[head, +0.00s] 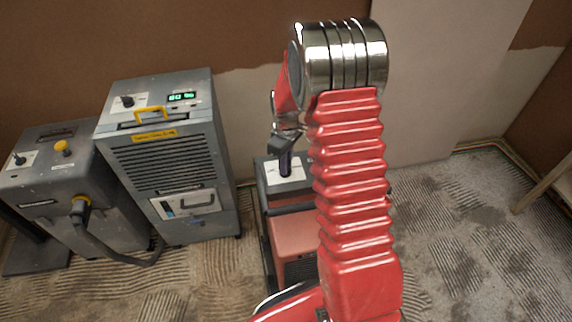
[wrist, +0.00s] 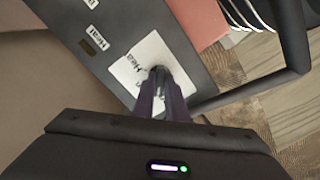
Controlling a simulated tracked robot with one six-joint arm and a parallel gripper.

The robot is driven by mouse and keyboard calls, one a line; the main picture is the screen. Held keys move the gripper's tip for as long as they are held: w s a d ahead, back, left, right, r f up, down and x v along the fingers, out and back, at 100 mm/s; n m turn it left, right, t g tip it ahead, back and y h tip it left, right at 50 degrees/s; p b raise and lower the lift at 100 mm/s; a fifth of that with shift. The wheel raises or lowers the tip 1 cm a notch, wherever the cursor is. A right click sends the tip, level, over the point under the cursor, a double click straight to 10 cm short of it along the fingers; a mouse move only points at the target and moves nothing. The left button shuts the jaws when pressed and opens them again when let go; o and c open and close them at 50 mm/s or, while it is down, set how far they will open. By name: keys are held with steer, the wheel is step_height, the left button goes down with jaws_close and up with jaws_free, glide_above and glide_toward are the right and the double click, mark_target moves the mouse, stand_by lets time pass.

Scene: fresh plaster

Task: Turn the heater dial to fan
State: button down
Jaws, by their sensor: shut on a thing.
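The heater (head: 297,238) stands on the floor behind my arm, with a reddish body and a dark top box. My arm hides its right part. In the wrist view its dark panel (wrist: 143,22) carries a white dial plate (wrist: 128,70) with partly hidden lettering that seems to read "Hea...". The small dark dial (wrist: 159,70) is on this plate, mostly covered by my fingers. My gripper (head: 286,172) points down onto the plate; in the wrist view my gripper (wrist: 160,80) is shut on the dial. I cannot tell which setting the dial points at.
A black tubular handle (wrist: 296,40) runs close to the right of my fingers. A tall grey dehumidifier-like unit (head: 170,160) with a yellow handle and green display stands left. A lower grey machine (head: 60,180) with a hose is farther left.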

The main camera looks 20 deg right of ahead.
steer(key=m, duration=0.4)
steer(key=shift+m, duration=0.3)
steer(key=m, duration=0.4)
steer(key=shift+m, duration=0.3)
steer(key=shift+a, duration=0.1)
steer(key=c, duration=1.8)
jaws_free()
steer(key=shift+r, duration=0.1)
step_height(320, 180, up, 14)
steer(key=shift+f, duration=0.2)
steer(key=shift+s, duration=0.1)
